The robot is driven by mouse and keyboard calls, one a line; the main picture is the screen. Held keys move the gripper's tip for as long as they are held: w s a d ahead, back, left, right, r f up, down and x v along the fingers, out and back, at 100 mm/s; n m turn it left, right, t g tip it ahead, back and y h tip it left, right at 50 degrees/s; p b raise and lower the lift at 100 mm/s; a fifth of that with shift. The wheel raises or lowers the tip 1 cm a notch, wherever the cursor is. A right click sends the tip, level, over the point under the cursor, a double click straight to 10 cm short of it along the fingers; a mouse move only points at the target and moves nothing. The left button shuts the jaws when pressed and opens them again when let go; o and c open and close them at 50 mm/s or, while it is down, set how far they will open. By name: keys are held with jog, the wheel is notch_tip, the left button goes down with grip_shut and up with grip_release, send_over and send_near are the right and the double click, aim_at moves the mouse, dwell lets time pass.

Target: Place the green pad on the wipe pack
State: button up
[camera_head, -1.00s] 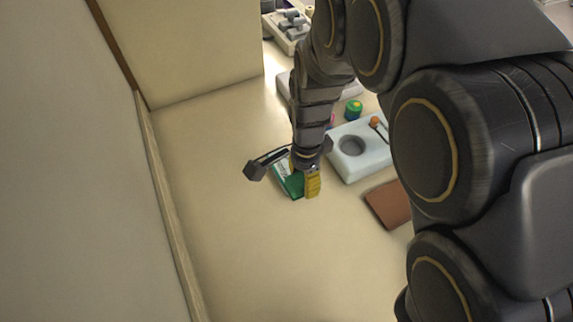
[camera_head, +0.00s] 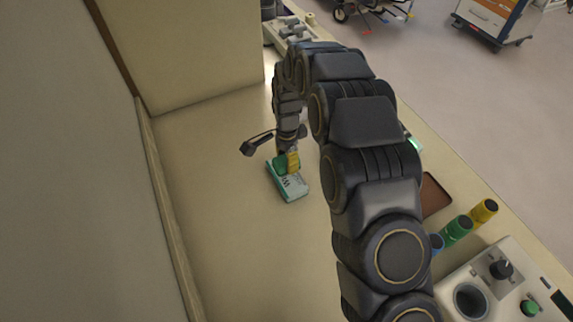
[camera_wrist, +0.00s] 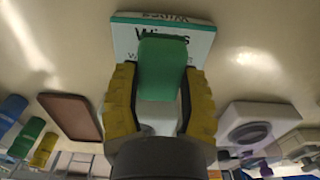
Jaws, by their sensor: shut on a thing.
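The wipe pack (camera_head: 295,188) lies flat on the counter in the head view, a white and teal box with dark lettering. Its lettered face (camera_wrist: 198,46) also shows behind the pad in the wrist view. The green pad (camera_wrist: 162,68) is a small rounded block between my yellow fingers; its green side (camera_head: 280,164) shows at the far end of the pack in the head view. My gripper (camera_head: 287,165) points down and is shut on the pad. The pad overlaps the pack in both views; I cannot tell whether they touch. My fingers hide the pad's edges.
A brown tray (camera_head: 434,195) lies to the right, partly behind my arm. A grey-white holder (camera_wrist: 262,122) shows in the wrist view. The counter left of the pack is clear.

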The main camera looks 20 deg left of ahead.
aim_at(286, 167)
jog(key=shift+w+a+f, duration=0.1)
jog(key=shift+w+f, duration=0.05)
jog(key=shift+f, duration=1.6)
jog(key=shift+f, duration=0.15)
jog(key=o, duration=0.9)
notch_tip(286, 167, up, 12)
jog(key=shift+r, duration=0.15)
